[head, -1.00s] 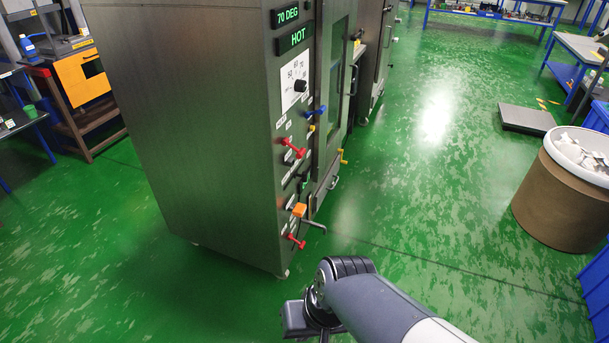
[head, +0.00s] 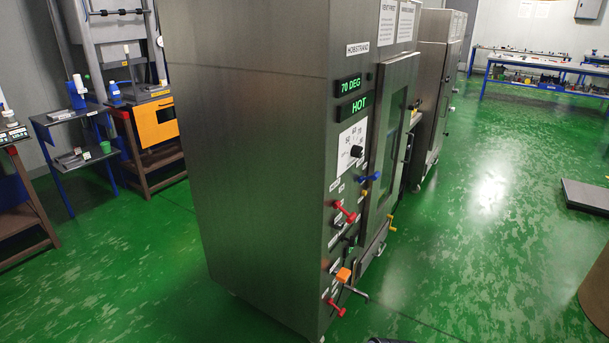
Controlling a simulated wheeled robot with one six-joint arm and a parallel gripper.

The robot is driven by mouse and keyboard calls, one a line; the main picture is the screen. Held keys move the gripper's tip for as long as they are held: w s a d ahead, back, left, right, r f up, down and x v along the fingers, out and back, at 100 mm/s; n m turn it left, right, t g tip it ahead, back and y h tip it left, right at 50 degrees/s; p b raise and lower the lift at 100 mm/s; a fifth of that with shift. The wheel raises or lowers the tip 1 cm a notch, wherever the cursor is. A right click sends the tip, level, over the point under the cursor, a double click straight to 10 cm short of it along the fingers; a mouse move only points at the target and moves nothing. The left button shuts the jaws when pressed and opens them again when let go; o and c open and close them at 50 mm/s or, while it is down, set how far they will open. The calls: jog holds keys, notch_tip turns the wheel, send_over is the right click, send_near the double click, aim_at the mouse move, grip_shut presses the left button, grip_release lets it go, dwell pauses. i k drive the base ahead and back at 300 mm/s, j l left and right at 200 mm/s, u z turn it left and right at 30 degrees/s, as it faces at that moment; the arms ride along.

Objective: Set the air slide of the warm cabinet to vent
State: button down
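The warm cabinet (head: 270,130) is a tall steel box in the middle of the head view. Its displays (head: 357,95) read 70 DEG and HOT. Below the temperature dial (head: 356,151), its narrow control face carries a blue handle (head: 369,178), a red handle (head: 345,212), an orange block (head: 343,275) and a lower red handle (head: 336,308). The labels are too small to read, so I cannot tell which control is the air slide or how it is set. My gripper is out of view; only a dark bit of my arm shows at the bottom edge.
A second steel cabinet (head: 434,82) stands behind the first. A blue table (head: 75,118) and a brown stand with an orange panel (head: 156,124) are at left. A grey floor plate (head: 586,195) and part of a brown drum (head: 597,292) are at right. Green floor is open between.

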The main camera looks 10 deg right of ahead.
aim_at(351, 241)
jog(key=i+l+z, duration=0.1)
jog(key=i, duration=0.25)
jog(key=i+l, duration=0.25)
jog(key=i+l+z, duration=0.15)
jog(key=i, duration=0.3)
